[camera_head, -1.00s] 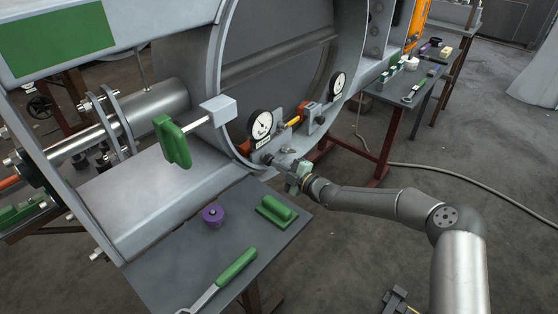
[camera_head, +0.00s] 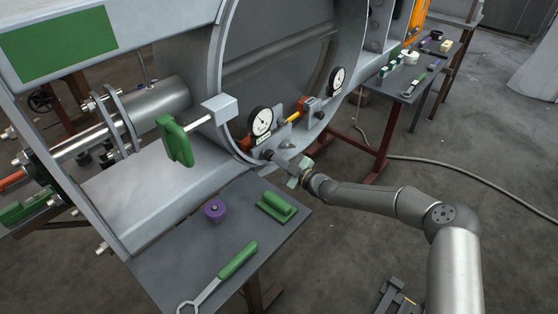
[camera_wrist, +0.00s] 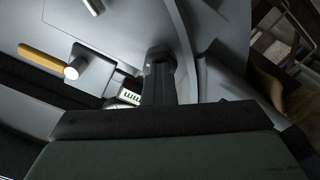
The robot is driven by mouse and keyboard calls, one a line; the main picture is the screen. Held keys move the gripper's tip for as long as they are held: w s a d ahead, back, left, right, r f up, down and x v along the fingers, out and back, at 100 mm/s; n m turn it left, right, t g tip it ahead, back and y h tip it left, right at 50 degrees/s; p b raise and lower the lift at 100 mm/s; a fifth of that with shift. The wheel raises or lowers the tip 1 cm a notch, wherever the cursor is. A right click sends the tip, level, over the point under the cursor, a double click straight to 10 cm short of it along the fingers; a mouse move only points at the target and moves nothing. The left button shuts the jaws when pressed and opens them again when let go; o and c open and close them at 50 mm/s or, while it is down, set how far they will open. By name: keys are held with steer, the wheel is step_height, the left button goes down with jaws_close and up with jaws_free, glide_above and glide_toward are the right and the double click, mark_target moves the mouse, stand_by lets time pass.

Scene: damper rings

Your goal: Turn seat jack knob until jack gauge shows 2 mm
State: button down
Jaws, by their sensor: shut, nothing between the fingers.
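The nearer dial gauge (camera_head: 261,121), with a white face and black rim, stands at the ring's lower edge. Its label is legible only in part and its needle is too small to read. In the wrist view only the gauge's lower edge and label (camera_wrist: 128,97) show. My gripper (camera_head: 274,157) is shut and empty, with its tip just below this gauge. In the wrist view my shut fingers (camera_wrist: 160,60) point at the pale ring wall. The jack knob is not clearly visible; my fingers may hide it, and I cannot tell whether they touch it.
A second dial gauge (camera_head: 336,80) is farther right along the ring. A bench (camera_head: 190,235) in front carries a purple knob-like piece (camera_head: 215,210), a green-handled block (camera_head: 276,207) and a green-handled wrench (camera_head: 235,262). A green handle (camera_head: 176,142) juts out at left.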

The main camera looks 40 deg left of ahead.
steer(key=c, duration=1.7)
jaws_free()
steer(key=shift+d, duration=0.1)
steer(key=shift+s+d+p, duration=0.1)
steer(key=shift+d+p, duration=0.45)
steer(key=shift+d, duration=0.35)
steer(key=d+p, duration=0.3)
steer(key=d, duration=0.3)
steer(key=shift+s, duration=0.2)
